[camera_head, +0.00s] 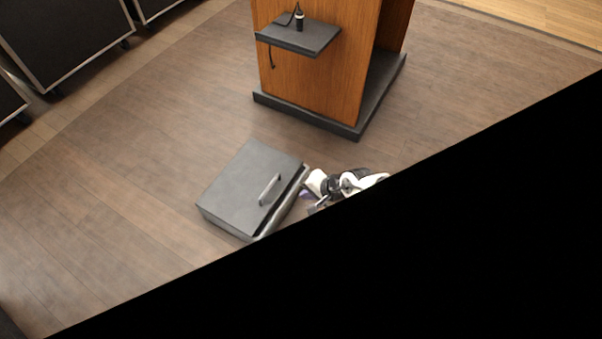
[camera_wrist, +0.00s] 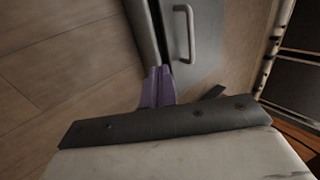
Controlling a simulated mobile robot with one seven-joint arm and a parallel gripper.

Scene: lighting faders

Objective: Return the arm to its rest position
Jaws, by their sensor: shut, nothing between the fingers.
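My gripper (camera_wrist: 157,84) has purple fingers, closed together and empty in the wrist view. In the head view my white and black wrist (camera_head: 340,185) is low over the floor, just right of a grey case (camera_head: 245,185) with a lid handle. A bit of purple finger shows at the case's right edge. In the wrist view the fingertips lie close to the gap at the edge of the case's lid (camera_wrist: 215,60). I cannot tell whether they touch it. The rest of the arm is hidden behind a large black area in the head view.
A wooden lectern (camera_head: 320,60) on a dark base stands behind the case, with a dark shelf (camera_head: 298,36) holding a small black object and cable. Dark wheeled cases (camera_head: 60,35) stand at upper left. The wooden floor (camera_head: 120,180) left of the grey case is clear.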

